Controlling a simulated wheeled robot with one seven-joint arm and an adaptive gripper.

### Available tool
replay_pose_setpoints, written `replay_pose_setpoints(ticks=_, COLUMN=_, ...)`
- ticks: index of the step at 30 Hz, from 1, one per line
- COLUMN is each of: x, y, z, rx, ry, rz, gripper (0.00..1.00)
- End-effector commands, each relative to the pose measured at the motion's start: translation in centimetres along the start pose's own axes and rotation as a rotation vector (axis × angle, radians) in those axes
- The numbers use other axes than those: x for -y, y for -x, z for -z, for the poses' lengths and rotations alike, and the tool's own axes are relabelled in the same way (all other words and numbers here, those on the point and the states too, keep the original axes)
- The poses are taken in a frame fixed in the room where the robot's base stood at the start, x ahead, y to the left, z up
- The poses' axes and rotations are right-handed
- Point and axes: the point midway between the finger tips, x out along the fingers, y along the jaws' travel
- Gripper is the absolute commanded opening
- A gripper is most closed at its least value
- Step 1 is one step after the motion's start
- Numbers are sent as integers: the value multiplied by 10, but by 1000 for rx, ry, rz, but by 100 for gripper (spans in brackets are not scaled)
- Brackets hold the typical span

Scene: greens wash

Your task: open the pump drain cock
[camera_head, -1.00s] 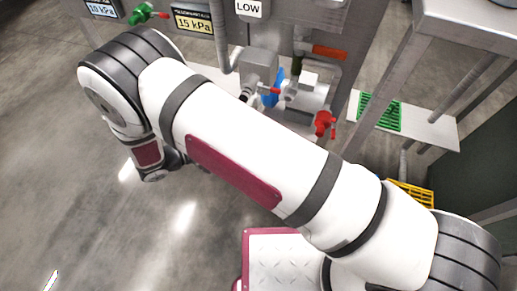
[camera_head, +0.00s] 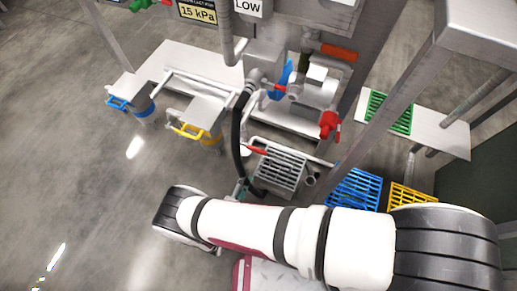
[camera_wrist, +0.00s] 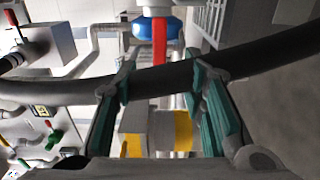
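A small cock with a red lever (camera_head: 257,150) sits low on a white pipe beside the floor grate; I take it as the pump drain cock. In the wrist view a red lever (camera_wrist: 160,42) hangs from a blue collar (camera_wrist: 150,28), ahead of my fingertips; it looks like the same cock. My gripper (camera_wrist: 160,80) is open, its teal fingers apart. A dark hose (camera_wrist: 75,93) crosses the view at the fingertips; I cannot tell whether it touches them. In the head view my gripper (camera_head: 241,188) is mostly hidden by my arm, below the cock.
The floor grate (camera_head: 281,167) lies right of the lever. The pump (camera_head: 314,90) and a red valve (camera_head: 329,124) stand above it. Blue (camera_head: 353,190) and yellow crates (camera_head: 409,198) stand at right. A yellow-handled bin (camera_head: 191,131) is at left. Open floor lies at far left.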

Motion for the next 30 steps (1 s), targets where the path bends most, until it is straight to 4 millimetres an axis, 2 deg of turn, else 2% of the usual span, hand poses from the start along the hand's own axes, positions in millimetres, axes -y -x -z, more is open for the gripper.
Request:
replay_pose_setpoints(ticks=12, x=1, y=-80, z=-1, rx=6, ry=1, rz=0, gripper=38)
replay_pose_setpoints(ticks=18, x=1, y=-110, z=-1, rx=5, ry=1, rz=0, gripper=38)
replay_pose_setpoints(ticks=24, x=0, y=-124, z=-1, rx=3, ry=1, rz=0, gripper=38)
replay_pose_setpoints(ticks=30, x=0, y=-127, z=-1, rx=3, ry=2, rz=0, gripper=38)
